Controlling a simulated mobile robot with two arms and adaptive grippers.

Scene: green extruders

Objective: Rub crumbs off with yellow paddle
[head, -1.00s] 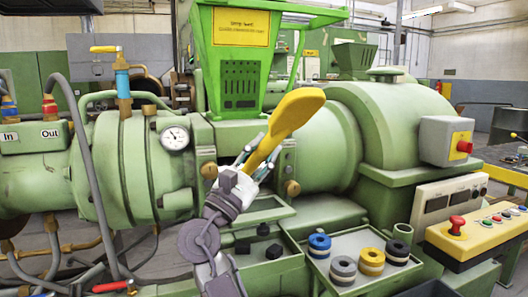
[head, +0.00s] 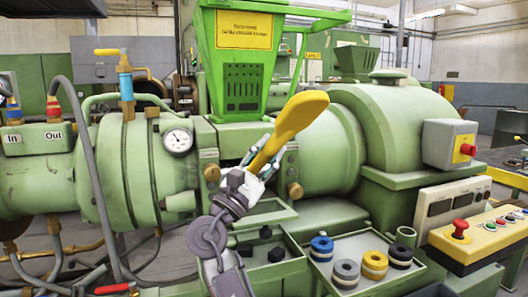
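The yellow paddle (head: 300,113) is held up at a slant, its broad end at the upper right. My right gripper (head: 262,163) is shut on the lower, narrow end of the paddle. The paddle stands in front of the green machine barrel (head: 327,150), just below and right of the green hopper (head: 237,62). I cannot tell whether the paddle touches the machine. No crumbs can be made out. My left gripper is not in view.
A tray (head: 345,240) at the lower right holds blue, grey, yellow and black rings. Small black blocks (head: 275,253) lie left of it. A control panel with a red button (head: 460,227) stands at the right. Hoses and a gauge (head: 178,140) are at the left.

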